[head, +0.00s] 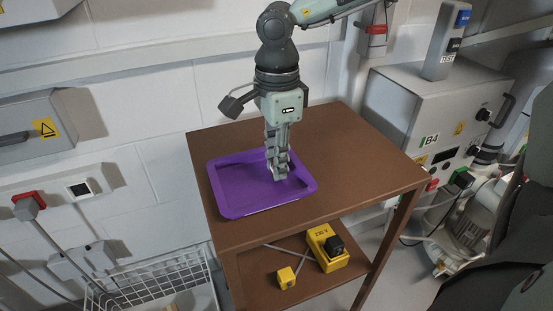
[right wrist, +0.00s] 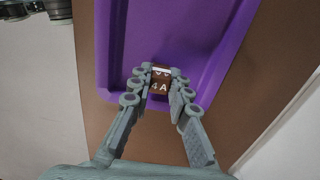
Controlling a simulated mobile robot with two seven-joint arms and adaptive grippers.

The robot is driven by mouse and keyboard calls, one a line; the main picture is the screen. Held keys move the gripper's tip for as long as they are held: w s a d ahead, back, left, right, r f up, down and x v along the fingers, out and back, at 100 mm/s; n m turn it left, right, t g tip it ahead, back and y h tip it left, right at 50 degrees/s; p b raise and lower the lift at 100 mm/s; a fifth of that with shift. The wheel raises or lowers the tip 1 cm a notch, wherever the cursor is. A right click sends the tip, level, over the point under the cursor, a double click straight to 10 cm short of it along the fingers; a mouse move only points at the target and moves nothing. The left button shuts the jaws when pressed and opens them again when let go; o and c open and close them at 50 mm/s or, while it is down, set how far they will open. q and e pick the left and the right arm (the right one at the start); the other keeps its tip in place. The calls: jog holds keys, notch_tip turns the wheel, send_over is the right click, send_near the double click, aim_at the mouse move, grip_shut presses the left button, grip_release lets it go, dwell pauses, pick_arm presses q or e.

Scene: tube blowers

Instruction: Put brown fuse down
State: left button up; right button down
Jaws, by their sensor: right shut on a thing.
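My right gripper (head: 279,177) reaches straight down over the purple tray (head: 235,211) on the brown table. In the right wrist view its fingers (right wrist: 160,75) are shut on the brown fuse (right wrist: 160,87), which carries white lettering that seems to read 4A. The fuse is at the fingertips, over the tray, which also shows in that view (right wrist: 112,45). In the head view the fingers hide the fuse. I cannot tell whether it touches the tray floor. My left gripper is not in view.
The brown table top (head: 365,155) is clear beside the tray. Its lower shelf holds a yellow 230 V box (head: 325,255) and a small yellow block (head: 286,278). A wire basket (head: 150,285) stands at the lower left. A grey machine (head: 420,110) stands to the right.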

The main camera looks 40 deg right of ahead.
jog(key=c, duration=1.4)
grip_release()
jog(key=shift+c, duration=0.2)
notch_tip(320, 180, up, 12)
